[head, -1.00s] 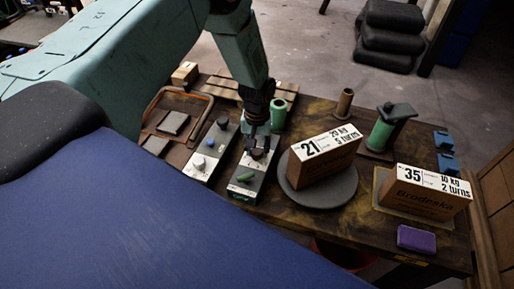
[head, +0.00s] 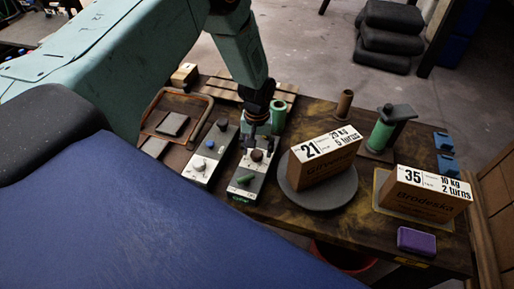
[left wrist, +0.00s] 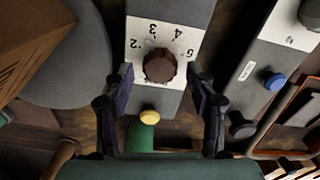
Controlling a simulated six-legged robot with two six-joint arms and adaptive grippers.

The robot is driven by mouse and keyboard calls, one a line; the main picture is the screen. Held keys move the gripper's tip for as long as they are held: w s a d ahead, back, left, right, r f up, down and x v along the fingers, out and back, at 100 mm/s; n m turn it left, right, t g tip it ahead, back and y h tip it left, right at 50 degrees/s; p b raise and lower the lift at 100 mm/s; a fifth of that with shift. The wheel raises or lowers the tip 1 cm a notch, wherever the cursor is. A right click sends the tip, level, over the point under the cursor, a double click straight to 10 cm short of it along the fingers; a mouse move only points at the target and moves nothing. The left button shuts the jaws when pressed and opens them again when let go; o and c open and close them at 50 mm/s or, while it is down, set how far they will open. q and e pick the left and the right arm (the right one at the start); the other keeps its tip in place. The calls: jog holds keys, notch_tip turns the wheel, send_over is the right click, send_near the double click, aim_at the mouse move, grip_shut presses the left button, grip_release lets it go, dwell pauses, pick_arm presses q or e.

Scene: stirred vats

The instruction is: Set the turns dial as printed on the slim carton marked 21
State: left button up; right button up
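The slim carton marked 21 (head: 324,157) stands on a round grey disc (head: 318,197); its label reads 29 kg and 5 turns. My right gripper is not in view.
A second control box (head: 208,155) with a blue knob stands to the left. A carton marked 35 (head: 424,193) reads 10 kg and 2 turns. A green cylinder (head: 279,112) stands behind the dial box. A purple block (head: 416,240) lies at front right.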

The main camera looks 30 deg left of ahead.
pick_arm(q)
jog(key=shift+s+d, duration=0.1)
jog(key=shift+s, duration=0.05)
notch_tip(320, 180, up, 12)
dwell(0.6)
jog(key=n+p, duration=0.3)
jog(key=n, duration=0.3)
send_over(256, 153)
jog(key=s, duration=0.1)
jog(key=shift+g, duration=0.3)
notch_tip(256, 153, down, 4)
jog(key=shift+f, duration=0.25)
jog(key=n, duration=0.3)
jog(key=w+n, duration=0.1)
jog(key=n, duration=0.2)
jog(key=shift+w, duration=0.1)
notch_tip(256, 153, down, 8)
jog(key=shift+r+b, duration=0.1)
jog(key=shift+b, duration=0.5)
